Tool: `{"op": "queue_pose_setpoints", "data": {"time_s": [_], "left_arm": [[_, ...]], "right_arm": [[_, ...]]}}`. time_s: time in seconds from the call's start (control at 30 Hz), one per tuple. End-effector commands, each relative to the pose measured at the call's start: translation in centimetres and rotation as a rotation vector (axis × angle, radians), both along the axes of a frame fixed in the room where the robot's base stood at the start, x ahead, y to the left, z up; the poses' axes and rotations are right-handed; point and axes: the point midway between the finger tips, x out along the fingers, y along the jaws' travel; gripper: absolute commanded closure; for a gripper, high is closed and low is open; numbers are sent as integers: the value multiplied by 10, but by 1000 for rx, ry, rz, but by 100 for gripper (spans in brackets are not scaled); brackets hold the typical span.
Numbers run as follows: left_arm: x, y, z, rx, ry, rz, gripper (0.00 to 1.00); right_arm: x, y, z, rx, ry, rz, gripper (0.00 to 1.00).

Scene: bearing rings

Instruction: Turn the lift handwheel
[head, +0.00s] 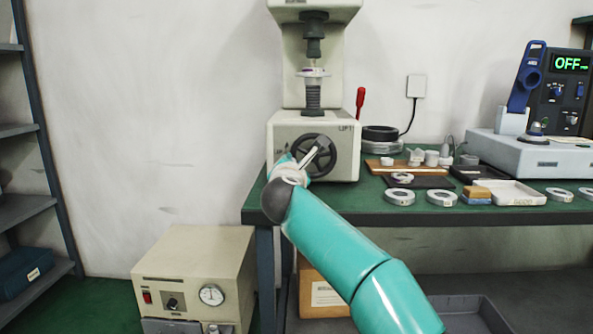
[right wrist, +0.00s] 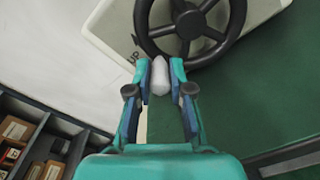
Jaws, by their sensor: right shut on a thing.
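My right gripper (right wrist: 161,74) is shut on the wheel's pale grip handle (right wrist: 160,82), which sits between the two fingers at the near rim. In the head view my wrist hides the wheel's lower left part. My left gripper is in neither view.
Above the wheel stand the tester's lift screw (head: 313,95) and small stage. The green bench (head: 400,216) holds several bearing rings (head: 399,197), a white tray (head: 510,193) and a grey instrument reading OFF (head: 540,153). A beige box with a gauge (head: 195,262) stands below left.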

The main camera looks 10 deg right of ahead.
Motion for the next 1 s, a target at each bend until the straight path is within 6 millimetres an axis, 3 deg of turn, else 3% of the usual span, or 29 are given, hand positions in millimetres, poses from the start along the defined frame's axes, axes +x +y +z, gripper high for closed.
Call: {"op": "queue_pose_setpoints", "data": {"time_s": [0.4, 0.97, 1.0], "left_arm": [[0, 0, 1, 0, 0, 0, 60], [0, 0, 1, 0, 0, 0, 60], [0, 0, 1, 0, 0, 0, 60]], "right_arm": [[0, 2, 12, 221, -66, 6, 100], [-1, 0, 15, 256, -77, 3, 100], [-1, 0, 16, 255, -78, 3, 76]]}}
